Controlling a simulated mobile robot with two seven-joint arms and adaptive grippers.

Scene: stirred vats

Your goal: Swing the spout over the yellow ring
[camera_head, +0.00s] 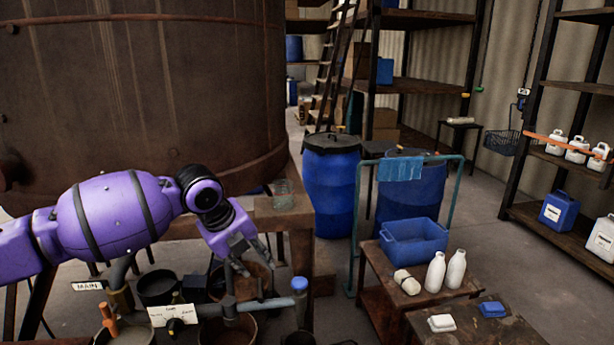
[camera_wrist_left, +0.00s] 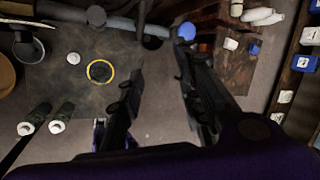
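The spout looks to be the grey pipe (camera_head: 262,304) at the bottom of the head view, with a blue-capped end (camera_head: 299,284). The pipe also crosses the top of the left wrist view (camera_wrist_left: 118,24), its blue cap (camera_wrist_left: 187,31) by the right finger. The yellow ring (camera_wrist_left: 101,71) lies on a dark surface, left of my fingers; I do not see it in the head view. My left gripper (camera_head: 254,262) points down near the pipe. In the wrist view its fingers (camera_wrist_left: 160,68) are apart with nothing gripped between them. My right gripper is not in view.
A large rusty vat (camera_head: 140,90) fills the upper left. Dark pots (camera_head: 157,287) and a MAIN label (camera_head: 89,286) sit below my arm. Blue drums (camera_head: 331,185), a blue bin (camera_head: 413,240) and white bottles (camera_head: 456,270) stand to the right.

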